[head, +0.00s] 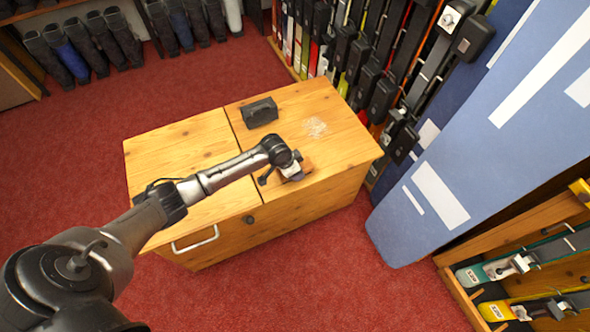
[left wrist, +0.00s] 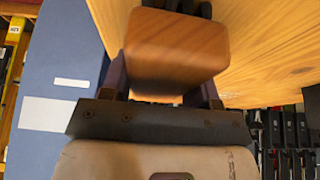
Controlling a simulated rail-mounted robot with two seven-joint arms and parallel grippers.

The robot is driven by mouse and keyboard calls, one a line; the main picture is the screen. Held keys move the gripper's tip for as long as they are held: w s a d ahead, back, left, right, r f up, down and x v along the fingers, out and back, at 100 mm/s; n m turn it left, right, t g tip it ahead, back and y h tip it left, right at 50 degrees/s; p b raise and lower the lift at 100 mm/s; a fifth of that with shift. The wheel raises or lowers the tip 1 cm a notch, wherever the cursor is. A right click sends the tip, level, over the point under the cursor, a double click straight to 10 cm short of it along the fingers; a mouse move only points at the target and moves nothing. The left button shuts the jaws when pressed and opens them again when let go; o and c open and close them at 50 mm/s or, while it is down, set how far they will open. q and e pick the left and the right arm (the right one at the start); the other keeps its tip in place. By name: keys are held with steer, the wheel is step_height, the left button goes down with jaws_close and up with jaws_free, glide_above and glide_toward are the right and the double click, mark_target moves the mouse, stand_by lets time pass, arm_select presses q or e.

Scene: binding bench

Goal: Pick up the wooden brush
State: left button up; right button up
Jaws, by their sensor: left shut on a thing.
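The wooden brush (left wrist: 178,46) is a brown block with rounded corners, between the two fingers of my left gripper (left wrist: 163,75) in the left wrist view. Dark bristles show at its far edge, at the top of that view. In the head view my left gripper (head: 287,172) is over the front right part of the wooden bench, and only a small brown part of the brush (head: 305,162) shows beside it. The gripper is shut on the brush. I cannot tell whether the brush touches the bench top. My right gripper is not in view.
A blue panel (head: 470,140) leans close on the right. Red carpet surrounds the bench.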

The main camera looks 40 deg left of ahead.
arm_select(q)
steer(key=shift+c, duration=1.2)
steer(key=shift+r+b, duration=0.2)
steer(key=shift+b, duration=0.3)
step_height(320, 180, up, 5)
steer(key=p, duration=0.3)
steer(key=shift+r, duration=0.1)
steer(key=w+d+r+p, duration=0.1)
steer(key=d+r+p, duration=0.3)
steer(key=d, duration=0.7)
steer(key=shift+w+d+r, duration=0.35)
steer(key=shift+r, duration=0.65)
